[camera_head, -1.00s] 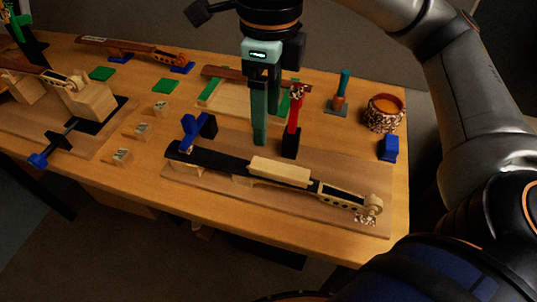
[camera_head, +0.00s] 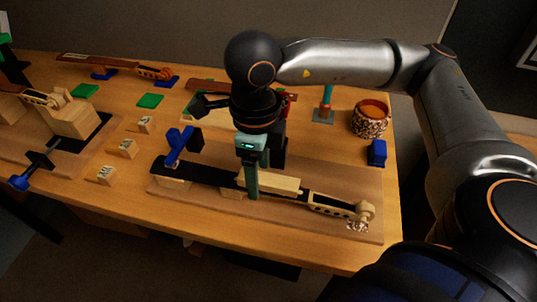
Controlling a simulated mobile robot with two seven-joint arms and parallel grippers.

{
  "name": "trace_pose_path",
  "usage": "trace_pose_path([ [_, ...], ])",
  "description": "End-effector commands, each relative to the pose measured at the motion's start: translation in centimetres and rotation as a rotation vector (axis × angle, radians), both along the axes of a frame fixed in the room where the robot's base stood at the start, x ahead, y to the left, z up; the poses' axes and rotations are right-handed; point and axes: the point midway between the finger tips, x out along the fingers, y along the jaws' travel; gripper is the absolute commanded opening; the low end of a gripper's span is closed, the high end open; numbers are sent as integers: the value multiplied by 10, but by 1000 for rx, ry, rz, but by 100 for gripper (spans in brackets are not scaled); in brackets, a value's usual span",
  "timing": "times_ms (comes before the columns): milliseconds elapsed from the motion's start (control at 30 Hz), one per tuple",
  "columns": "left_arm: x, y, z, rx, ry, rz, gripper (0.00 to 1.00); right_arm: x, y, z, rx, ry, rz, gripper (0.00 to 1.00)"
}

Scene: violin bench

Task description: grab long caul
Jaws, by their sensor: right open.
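The long caul (camera_head: 280,184), a pale wooden bar, lies along the dark fingerboard of the violin neck (camera_head: 208,175) at the front of the bench. My right gripper (camera_head: 253,192) points down over the caul's left part. One green finger shows in front of the caul; the other finger is hidden. The gripper is open. I cannot tell whether the finger touches the caul. My left gripper is not in view.
A blue clamp (camera_head: 181,145) stands at the neck's left end, close to my right gripper. Small labelled wooden blocks (camera_head: 124,148) lie to the left. A patterned pot (camera_head: 370,119) and a blue block (camera_head: 376,152) are at the right.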

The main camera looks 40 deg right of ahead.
Motion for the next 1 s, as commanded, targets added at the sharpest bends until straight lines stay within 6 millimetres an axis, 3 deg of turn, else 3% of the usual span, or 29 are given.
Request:
trace_pose_path([
  [267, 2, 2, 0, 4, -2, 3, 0, 0, 0, -5, 1, -1, 0, 72],
  [900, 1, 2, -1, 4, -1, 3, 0, 0, 0, -4, 1, -1, 0, 2],
  [1000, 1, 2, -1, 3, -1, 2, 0, 0, 0, -4, 1, -1, 0, 0],
])
